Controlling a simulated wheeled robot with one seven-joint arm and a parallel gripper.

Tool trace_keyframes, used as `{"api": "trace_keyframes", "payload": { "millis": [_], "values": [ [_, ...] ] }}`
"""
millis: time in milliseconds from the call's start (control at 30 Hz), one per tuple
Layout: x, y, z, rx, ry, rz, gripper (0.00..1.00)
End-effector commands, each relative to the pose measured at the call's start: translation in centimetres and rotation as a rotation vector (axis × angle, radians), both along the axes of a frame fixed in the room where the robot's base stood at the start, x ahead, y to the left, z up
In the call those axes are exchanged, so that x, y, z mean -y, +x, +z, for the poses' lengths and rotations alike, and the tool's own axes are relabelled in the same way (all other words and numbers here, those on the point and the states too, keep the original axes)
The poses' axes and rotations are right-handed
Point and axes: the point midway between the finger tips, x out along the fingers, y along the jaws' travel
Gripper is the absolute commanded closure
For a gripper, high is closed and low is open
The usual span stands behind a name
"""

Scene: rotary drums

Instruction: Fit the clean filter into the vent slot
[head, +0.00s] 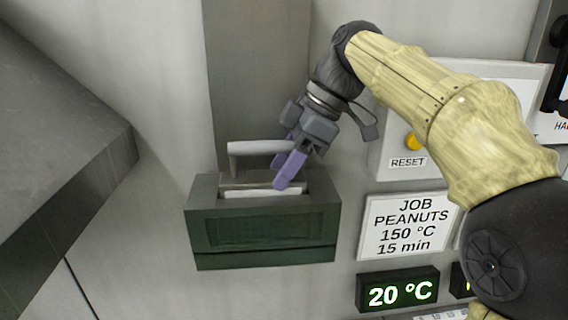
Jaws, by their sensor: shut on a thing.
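The vent slot is the open top of a dark grey-green box (262,235) on the wall at the foot of a grey duct. The clean filter, a pale panel (262,192) with a grey handle (255,148) on top, stands in the slot mouth. Its handle and top edge show above the rim, and its lower part is hidden inside the box. My gripper (286,163), with purple fingers, comes from the upper right and is shut on the filter at the right side of its handle. One finger is partly hidden by the handle.
To the right are a yellow button (411,141) marked RESET, a white job sign (408,226) and a 20 °C display (397,291). A large grey metal body (60,150) juts in at the left. The wall between it and the box is clear.

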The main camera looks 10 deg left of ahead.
Motion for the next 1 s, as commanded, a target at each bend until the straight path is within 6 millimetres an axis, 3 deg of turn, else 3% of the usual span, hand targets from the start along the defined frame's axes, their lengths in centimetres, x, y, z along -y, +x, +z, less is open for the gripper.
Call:
{"api": "trace_keyframes", "payload": {
  "millis": [467,500,600,1000],
  "values": [
    [-0.01,-0.02,-1.02,0.001,0.0,0.0,1.0],
    [0.0,-0.01,-0.91,0.001,0.0,-0.001,0.47],
    [0.0,0.01,-0.92,0.0,0.0,0.0,0.3],
    [0.07,0.1,-0.92,-0.002,0.0,-0.001,0.3]
  ]
}}
